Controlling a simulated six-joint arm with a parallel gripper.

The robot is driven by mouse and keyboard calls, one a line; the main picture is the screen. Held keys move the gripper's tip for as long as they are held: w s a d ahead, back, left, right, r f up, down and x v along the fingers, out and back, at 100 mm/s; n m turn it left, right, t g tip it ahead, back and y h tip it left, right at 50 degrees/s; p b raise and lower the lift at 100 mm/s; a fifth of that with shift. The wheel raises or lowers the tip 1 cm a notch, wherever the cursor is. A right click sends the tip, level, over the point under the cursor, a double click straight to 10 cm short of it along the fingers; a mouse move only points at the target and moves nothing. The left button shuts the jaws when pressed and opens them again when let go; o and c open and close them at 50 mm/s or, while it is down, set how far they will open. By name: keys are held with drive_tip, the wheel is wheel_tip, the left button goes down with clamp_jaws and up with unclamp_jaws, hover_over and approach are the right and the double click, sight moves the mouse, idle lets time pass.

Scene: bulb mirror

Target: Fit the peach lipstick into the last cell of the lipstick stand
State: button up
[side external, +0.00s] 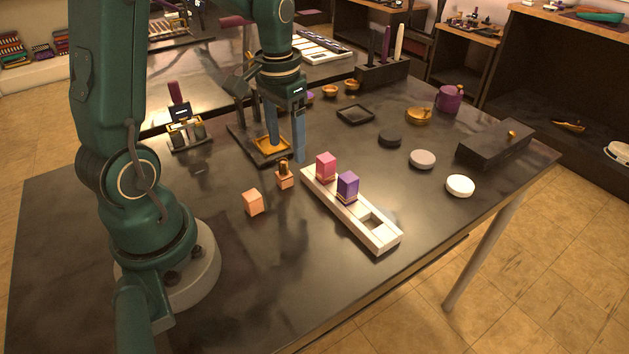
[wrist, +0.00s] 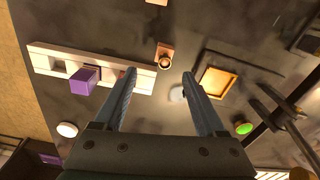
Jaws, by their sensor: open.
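A peach block with a gold, dark-topped tube (side external: 284,178) stands upright on the dark table; the wrist view shows it from above (wrist: 165,58), just beyond my fingertips. A plain peach block (side external: 253,203), cut off in the wrist view (wrist: 157,2), stands apart from it. I cannot tell whether they are two parts of the lipstick. The white lipstick stand (side external: 385,238) also shows in the wrist view (wrist: 42,60). It holds a pink lipstick (side external: 326,166) and a purple lipstick (side external: 347,187); its near-end cell is empty. My gripper (side external: 287,154) is open and empty above the table.
A frame with a gold tray (side external: 270,146) stands close behind my gripper. White (side external: 460,186), grey (side external: 422,159) and dark (side external: 390,138) discs and a long dark box (side external: 495,144) lie right of the stand. The table is clear before the peach pieces.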

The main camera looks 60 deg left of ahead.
sight(283, 161)
drive_tip(key=shift+s+a+f, duration=0.15)
drive_tip(key=shift+s+f, duration=0.05)
drive_tip(key=shift+f, duration=0.2)
drive_tip(key=shift+s+a+f, duration=0.15)
drive_tip(key=shift+f, duration=2.45)
clamp_jaws()
